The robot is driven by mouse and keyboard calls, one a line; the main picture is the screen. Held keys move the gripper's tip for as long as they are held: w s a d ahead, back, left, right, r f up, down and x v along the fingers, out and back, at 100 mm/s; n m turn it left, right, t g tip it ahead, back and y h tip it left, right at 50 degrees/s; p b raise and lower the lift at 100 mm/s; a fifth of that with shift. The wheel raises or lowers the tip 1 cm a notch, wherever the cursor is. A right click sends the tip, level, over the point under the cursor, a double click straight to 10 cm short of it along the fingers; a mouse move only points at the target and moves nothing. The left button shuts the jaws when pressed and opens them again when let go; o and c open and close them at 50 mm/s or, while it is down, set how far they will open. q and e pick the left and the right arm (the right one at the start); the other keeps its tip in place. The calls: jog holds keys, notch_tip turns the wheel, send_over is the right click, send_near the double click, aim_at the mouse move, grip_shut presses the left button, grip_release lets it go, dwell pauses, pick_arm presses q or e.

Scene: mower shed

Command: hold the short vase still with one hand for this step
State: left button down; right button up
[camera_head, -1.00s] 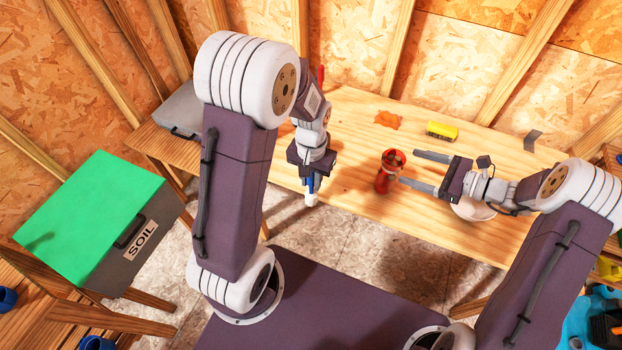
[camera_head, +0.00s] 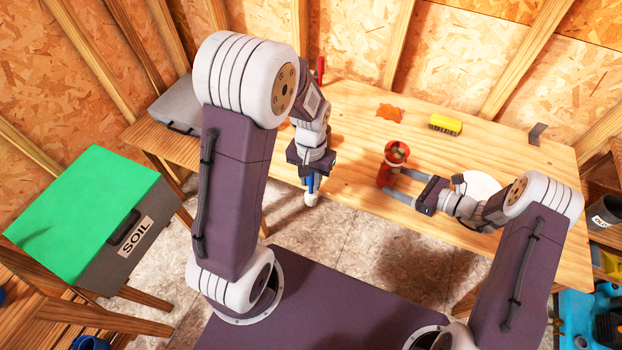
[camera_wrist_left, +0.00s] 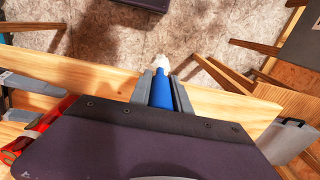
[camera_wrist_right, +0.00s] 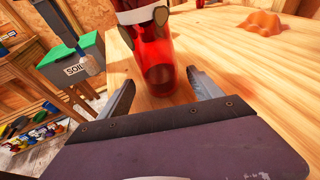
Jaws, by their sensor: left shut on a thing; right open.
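In the right wrist view the vase (camera_wrist_right: 154,62) stands between the spread fingers (camera_wrist_right: 160,80), with visible gaps; contact cannot be made out. My left gripper (camera_head: 311,180) is shut on a blue-handled brush (camera_wrist_left: 161,88) with a white end, pointing down beyond the table's front edge, left of the vase.
An orange lump (camera_head: 389,113) and a yellow brush (camera_head: 445,125) lie behind the vase. A white round dish (camera_head: 481,184) is close behind my right wrist. A grey case (camera_head: 187,107) lies at the left. A green-lidded soil box (camera_head: 85,208) stands nearer left.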

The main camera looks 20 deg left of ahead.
aim_at(390, 178)
jog(key=shift+b+x, duration=0.5)
jog(key=shift+x, duration=1.2)
jog(key=c, duration=1.1)
